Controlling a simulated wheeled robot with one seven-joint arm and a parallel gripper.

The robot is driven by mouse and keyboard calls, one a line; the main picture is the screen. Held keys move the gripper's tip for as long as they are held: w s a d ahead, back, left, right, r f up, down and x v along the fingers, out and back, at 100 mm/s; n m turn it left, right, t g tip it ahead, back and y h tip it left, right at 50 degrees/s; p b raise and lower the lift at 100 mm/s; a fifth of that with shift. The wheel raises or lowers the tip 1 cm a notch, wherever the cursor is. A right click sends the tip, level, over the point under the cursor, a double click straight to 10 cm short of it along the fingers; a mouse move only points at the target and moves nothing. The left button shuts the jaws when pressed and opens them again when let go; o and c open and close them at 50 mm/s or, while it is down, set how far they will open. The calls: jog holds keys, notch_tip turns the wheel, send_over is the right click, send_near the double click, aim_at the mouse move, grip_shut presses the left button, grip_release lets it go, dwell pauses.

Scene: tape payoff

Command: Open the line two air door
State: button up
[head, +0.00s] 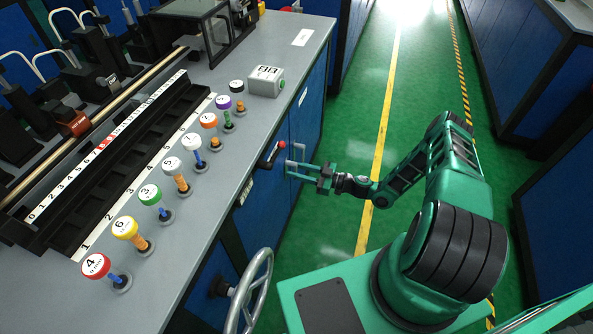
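A black lever with a red end (273,152) sticks out from the blue front of the grey-topped bench, in the head view. Blue door panels (307,118) lie along that front. I cannot read which of them belongs to line two. My gripper (291,158) is in front of the panels, just right of the red end. I cannot tell whether the fingertips touch the panel.
Several numbered, coloured knobs (150,194) stand along the bench top (215,165) beside a black slotted rack (150,130). A grey box (265,80) with a display sits behind. A handwheel (250,290) juts from the front. Green floor (350,120) lies clear to the right.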

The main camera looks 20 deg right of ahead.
jog(key=shift+w+a, duration=0.2)
